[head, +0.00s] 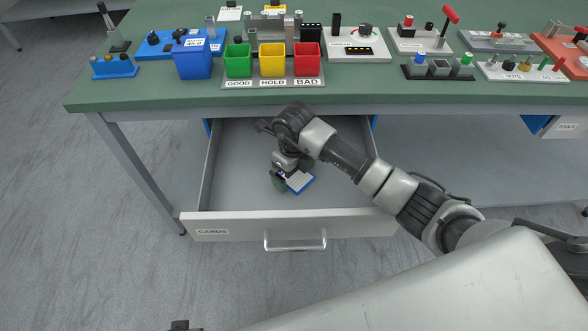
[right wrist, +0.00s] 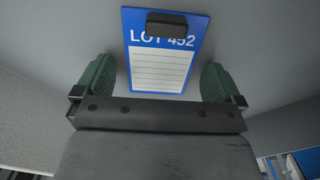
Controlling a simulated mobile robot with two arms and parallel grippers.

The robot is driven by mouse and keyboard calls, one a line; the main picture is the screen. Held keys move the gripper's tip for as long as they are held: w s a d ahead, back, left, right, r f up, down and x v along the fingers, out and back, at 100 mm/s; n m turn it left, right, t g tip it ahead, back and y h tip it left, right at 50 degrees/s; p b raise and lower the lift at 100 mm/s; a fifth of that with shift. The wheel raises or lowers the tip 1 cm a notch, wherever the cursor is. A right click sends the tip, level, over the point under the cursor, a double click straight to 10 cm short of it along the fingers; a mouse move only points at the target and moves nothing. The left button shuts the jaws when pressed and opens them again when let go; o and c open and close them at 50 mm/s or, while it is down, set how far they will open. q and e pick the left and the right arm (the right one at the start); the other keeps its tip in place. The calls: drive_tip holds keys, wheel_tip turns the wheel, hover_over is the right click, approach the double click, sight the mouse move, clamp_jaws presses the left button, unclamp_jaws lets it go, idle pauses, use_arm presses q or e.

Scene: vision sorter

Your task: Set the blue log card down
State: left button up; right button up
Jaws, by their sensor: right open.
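The blue log card (head: 301,181) lies in the open drawer labelled CARDS (head: 237,190). In the right wrist view the card (right wrist: 160,72) has a blue border, white lined paper, the text LOT 452 and a dark block at its top edge. My right gripper (head: 280,181) is inside the drawer at the card. In the right wrist view its green fingers (right wrist: 158,78) are spread on either side of the card, with gaps to both edges. The jaws are open. My left gripper does not show clearly in the head view.
The green workbench (head: 150,88) stands above the drawer. On it are the GOOD (head: 239,61), HOLD (head: 272,61) and BAD (head: 307,60) bins, a blue bin (head: 192,60) and several fixtures. The drawer front with its handle (head: 295,244) faces me. The rest of the drawer floor is clear.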

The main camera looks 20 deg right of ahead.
sight(294, 176)
use_arm(q)
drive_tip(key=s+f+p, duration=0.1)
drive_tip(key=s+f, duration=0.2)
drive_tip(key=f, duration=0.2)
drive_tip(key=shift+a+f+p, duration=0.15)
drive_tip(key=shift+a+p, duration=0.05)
drive_tip(key=shift+p, duration=0.15)
use_arm(e)
wheel_tip(294, 176, up, 12)
drive_tip(key=shift+r, duration=0.15)
